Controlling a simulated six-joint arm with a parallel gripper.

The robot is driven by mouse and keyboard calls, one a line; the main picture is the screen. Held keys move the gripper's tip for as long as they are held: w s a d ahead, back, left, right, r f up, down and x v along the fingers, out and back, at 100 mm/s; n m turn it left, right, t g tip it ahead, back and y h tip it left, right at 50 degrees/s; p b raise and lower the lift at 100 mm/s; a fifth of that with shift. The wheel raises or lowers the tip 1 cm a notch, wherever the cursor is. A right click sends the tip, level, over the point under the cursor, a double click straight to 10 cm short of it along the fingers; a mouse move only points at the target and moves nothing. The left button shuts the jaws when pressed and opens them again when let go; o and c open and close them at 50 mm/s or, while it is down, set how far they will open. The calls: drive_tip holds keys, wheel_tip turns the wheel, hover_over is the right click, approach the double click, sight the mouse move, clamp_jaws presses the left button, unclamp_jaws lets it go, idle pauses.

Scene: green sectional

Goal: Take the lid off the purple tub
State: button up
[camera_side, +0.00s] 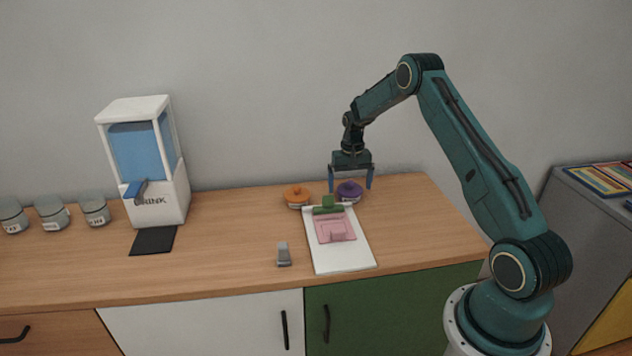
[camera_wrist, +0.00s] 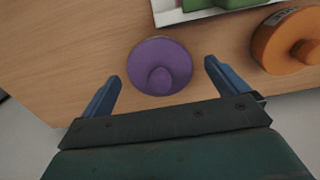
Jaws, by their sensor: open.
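The purple tub (camera_side: 349,194) stands near the back of the wooden counter, with its knobbed purple lid (camera_side: 349,186) on it. In the wrist view the round lid (camera_wrist: 145,68) and its knob (camera_wrist: 159,80) show from above, and the lid hides most of the tub. My gripper (camera_side: 350,186) points down over the tub, its blue fingers apart on either side of the lid. In the wrist view my gripper (camera_wrist: 162,80) is open and empty, with the knob between the finger lines. I cannot tell whether a finger touches the lid.
An orange tub (camera_side: 297,197) with a knobbed lid stands close on the left. In front lie a white board (camera_side: 357,254) with a pink and a green piece, and a grey object (camera_side: 283,256). A drink dispenser (camera_side: 150,165) and several jars (camera_side: 52,214) stand far left.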

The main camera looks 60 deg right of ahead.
sight(350, 181)
drive_tip(key=c, duration=1.1)
drive_tip(key=shift+o, duration=0.2)
drive_tip(key=shift+r, duration=0.15)
wheel_tip(350, 181, up, 20)
idle(0.5)
